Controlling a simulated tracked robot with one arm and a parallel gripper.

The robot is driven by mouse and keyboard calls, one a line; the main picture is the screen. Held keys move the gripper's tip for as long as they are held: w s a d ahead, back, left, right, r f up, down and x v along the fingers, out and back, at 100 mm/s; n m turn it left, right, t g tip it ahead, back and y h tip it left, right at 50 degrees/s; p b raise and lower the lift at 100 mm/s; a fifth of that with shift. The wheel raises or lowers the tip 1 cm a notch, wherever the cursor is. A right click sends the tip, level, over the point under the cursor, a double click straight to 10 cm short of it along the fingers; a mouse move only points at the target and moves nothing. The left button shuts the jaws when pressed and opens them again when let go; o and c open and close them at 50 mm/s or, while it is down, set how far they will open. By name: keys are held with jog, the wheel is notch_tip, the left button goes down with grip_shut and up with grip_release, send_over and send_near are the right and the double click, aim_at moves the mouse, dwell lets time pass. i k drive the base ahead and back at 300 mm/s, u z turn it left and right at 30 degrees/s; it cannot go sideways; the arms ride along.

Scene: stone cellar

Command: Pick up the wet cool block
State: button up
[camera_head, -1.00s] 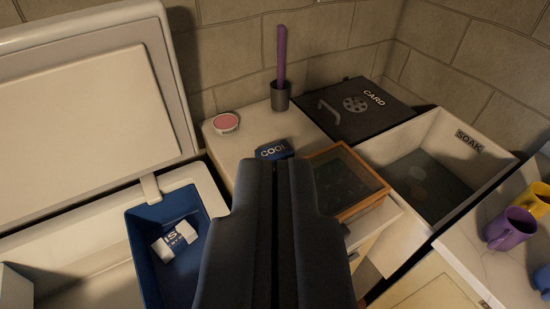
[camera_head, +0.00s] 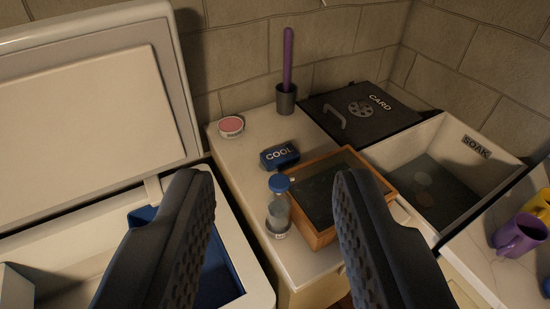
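A blue block marked COOL (camera_head: 280,156) lies on the pale counter, just behind a small bottle and left of a wooden-framed box. Whether it is wet I cannot tell. My gripper (camera_head: 270,195) is open, with its two dark ridged fingers spread wide at the front of the view. Nothing is held between them. The block shows in the gap between the fingers, farther away and not touched.
A bottle with a blue cap (camera_head: 279,207) stands in front of the block. The wooden-framed box (camera_head: 319,240) is beside it. An open chest (camera_head: 240,276) is left, a SOAK basin (camera_head: 499,163) right. A purple stick in a holder (camera_head: 287,100) stands behind.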

aim_at(284, 157)
jog(key=u, duration=2.5)
jog(key=k, duration=1.45)
jog(key=z, duration=1.55)
jog(key=i, duration=1.7)
jog(key=u, duration=0.05)
